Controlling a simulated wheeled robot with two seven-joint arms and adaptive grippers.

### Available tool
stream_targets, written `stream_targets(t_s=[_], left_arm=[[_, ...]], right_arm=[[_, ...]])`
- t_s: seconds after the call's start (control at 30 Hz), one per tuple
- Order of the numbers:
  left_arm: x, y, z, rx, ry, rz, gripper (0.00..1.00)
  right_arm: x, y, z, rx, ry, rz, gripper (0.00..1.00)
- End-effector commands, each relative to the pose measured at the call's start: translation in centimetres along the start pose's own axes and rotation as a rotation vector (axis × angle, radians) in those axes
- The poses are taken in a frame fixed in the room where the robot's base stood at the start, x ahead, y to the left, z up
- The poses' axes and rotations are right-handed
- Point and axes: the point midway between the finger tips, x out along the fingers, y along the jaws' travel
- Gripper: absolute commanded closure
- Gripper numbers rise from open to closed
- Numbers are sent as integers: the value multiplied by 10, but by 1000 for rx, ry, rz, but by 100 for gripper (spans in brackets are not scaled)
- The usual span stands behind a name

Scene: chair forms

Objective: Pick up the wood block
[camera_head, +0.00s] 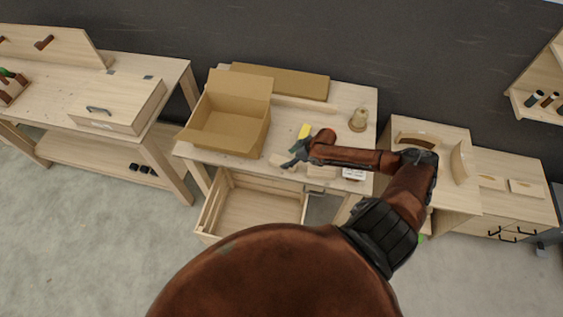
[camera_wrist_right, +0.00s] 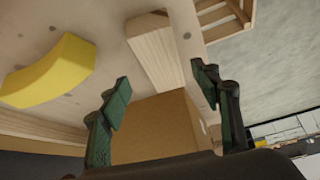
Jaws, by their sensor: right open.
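The pale wood block (camera_wrist_right: 152,48) lies on the light wooden table top in the right wrist view, long and straight-edged, just beyond my fingertips. In the head view a pale block (camera_head: 276,160) shows beside the gripper, partly hidden by it. My right gripper (camera_head: 293,157) is low over the front of the middle table. In the wrist view its two green-padded fingers (camera_wrist_right: 163,88) are spread apart with nothing held between them. The block's near end appears roughly in line with the gap. My left gripper is not in view.
An open cardboard box (camera_head: 226,133) stands left of the gripper. A yellow curved piece (camera_wrist_right: 52,72) lies near the block; it also shows in the head view (camera_head: 304,131). An open drawer (camera_head: 251,208) juts out below. A tan spool-like object (camera_head: 358,121) stands at the back right.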

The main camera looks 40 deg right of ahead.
Motion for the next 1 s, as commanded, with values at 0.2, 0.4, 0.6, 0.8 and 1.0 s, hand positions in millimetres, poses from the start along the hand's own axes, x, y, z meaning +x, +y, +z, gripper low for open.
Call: stream_targets(t_s=[0.2,0.4,0.6,0.8,1.0], left_arm=[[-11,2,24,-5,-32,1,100],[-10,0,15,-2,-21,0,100],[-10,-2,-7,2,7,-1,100],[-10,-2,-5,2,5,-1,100],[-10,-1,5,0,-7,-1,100]], right_arm=[[27,-5,-1,2,1,0,43],[50,-5,-2,-2,1,1,43],[53,-6,-2,-4,1,0,43],[52,-6,-2,-4,1,0,52],[52,-6,-2,-4,0,0,66]])
